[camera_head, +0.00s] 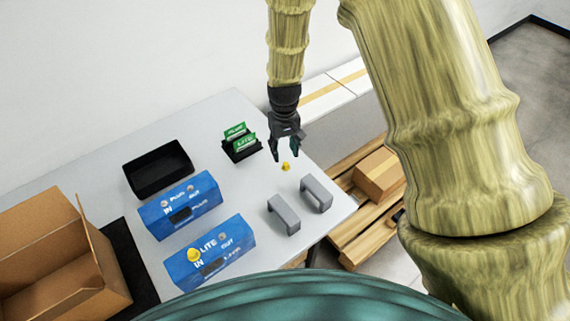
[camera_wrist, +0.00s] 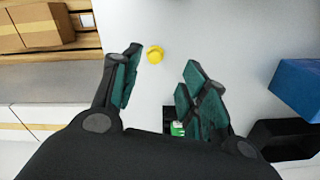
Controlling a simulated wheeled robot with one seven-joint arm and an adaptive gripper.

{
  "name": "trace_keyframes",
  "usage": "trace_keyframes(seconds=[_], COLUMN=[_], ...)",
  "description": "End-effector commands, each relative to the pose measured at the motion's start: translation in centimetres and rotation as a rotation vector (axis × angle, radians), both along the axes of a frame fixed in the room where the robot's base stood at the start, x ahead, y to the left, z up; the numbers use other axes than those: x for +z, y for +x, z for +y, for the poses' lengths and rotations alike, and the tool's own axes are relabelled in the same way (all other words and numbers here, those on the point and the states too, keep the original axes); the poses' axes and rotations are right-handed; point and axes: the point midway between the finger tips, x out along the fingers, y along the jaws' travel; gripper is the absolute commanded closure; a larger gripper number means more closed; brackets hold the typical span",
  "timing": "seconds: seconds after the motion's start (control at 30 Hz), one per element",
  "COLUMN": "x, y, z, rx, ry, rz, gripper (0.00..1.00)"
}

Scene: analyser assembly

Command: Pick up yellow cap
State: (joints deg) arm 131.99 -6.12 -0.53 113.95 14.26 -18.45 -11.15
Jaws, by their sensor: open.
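A small yellow cap (camera_head: 286,166) lies on the white table near its right edge. It also shows in the wrist view (camera_wrist: 155,54), beyond and between the fingertips, nearer the left finger. Another yellow cap (camera_head: 194,255) sits on the front blue box marked LITE, at its IN port. My gripper (camera_head: 287,150) is open and empty, pointing down just behind the loose cap; in the wrist view (camera_wrist: 163,75) its two fingers stand apart with bare table between them.
Two grey handle-shaped blocks (camera_head: 284,215) (camera_head: 316,193) stand in front of the cap. Two blue boxes (camera_head: 180,206) (camera_head: 210,252), a black tray (camera_head: 158,168) and a black holder with green cards (camera_head: 240,146) are left. A cardboard box (camera_head: 62,255) stands at the far left.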

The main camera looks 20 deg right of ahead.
Motion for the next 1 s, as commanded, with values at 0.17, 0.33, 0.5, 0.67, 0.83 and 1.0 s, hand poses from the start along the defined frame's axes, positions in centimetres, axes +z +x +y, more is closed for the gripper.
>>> trace_keyframes(seconds=[0.17, 0.33, 0.5, 0.67, 0.83, 1.0], x=[-1.6, -2.3, -2.9, -4.2, -5.7, -7.0], y=[0.0, 0.0, 0.2, 0.4, 0.6, 0.6], z=[0.0, 0.1, 0.1, -0.3, -0.6, -0.5], rx=[0.000, 0.001, 0.002, 0.003, 0.003, 0.002], ry=[0.000, 0.000, 0.000, 0.001, 0.000, 0.000], rz=[0.000, 0.001, 0.000, 0.002, 0.001, 0.000], gripper=[0.56, 0.56, 0.56, 0.56, 0.56, 0.56])
